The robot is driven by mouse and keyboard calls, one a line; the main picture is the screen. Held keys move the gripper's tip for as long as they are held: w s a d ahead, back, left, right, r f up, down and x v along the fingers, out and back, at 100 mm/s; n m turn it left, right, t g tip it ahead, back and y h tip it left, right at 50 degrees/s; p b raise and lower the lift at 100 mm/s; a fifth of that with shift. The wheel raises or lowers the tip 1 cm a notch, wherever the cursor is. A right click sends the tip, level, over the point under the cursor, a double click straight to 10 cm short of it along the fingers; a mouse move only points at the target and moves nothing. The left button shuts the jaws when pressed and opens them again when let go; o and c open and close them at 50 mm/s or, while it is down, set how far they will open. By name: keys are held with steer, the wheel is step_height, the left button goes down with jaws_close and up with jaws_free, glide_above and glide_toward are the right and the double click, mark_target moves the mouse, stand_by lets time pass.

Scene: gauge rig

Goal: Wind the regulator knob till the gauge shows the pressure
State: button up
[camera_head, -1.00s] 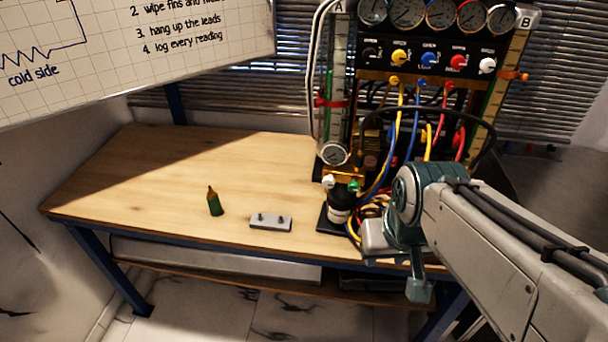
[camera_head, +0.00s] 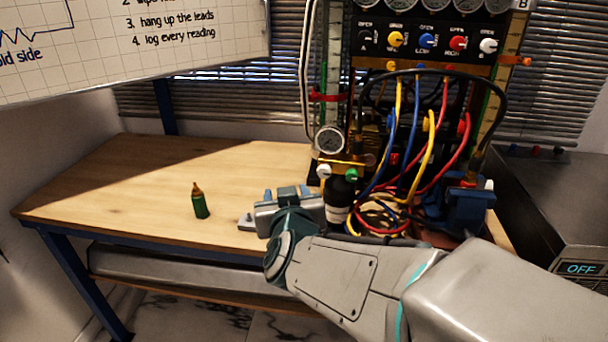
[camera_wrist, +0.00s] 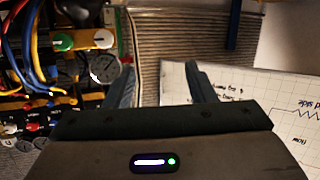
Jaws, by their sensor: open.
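A small round white-faced gauge (camera_head: 330,139) sits low on the left post of the rig; its reading is too small to tell. Below it are a white knob (camera_head: 323,171) and a green knob (camera_head: 351,174) on a brass bar; I cannot tell which is the regulator knob. My gripper (camera_head: 290,193) is open and empty, over the bench's front part, left of and below the knobs. In the wrist view, turned over, my open fingers (camera_wrist: 162,80) show, with the gauge (camera_wrist: 104,68), green knob (camera_wrist: 63,41) and white knob (camera_wrist: 103,39) to their left. Nothing is between the fingers.
A black bottle (camera_head: 338,195) stands under the knobs, close to my gripper. Looped yellow, blue and red hoses (camera_head: 420,150) hang at right.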

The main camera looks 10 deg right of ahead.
mark_target(323, 173)
steer(key=s+d+f+m+t+h+b, duration=0.1)
steer(key=s+d+f+m+h+b, duration=0.1)
steer(key=d+f+m+h+b, duration=0.3)
steer(key=w+d, duration=0.1)
steer(key=w, duration=0.3)
steer(key=w+d+r+n+h, duration=0.1)
steer(key=w+d, duration=0.1)
steer(key=w, duration=0.2)
steer(key=w+d+n, duration=0.1)
steer(key=w, duration=0.4)
steer(key=shift+d+r, duration=0.15)
steer(key=shift+r, duration=0.25)
steer(key=c, duration=1)
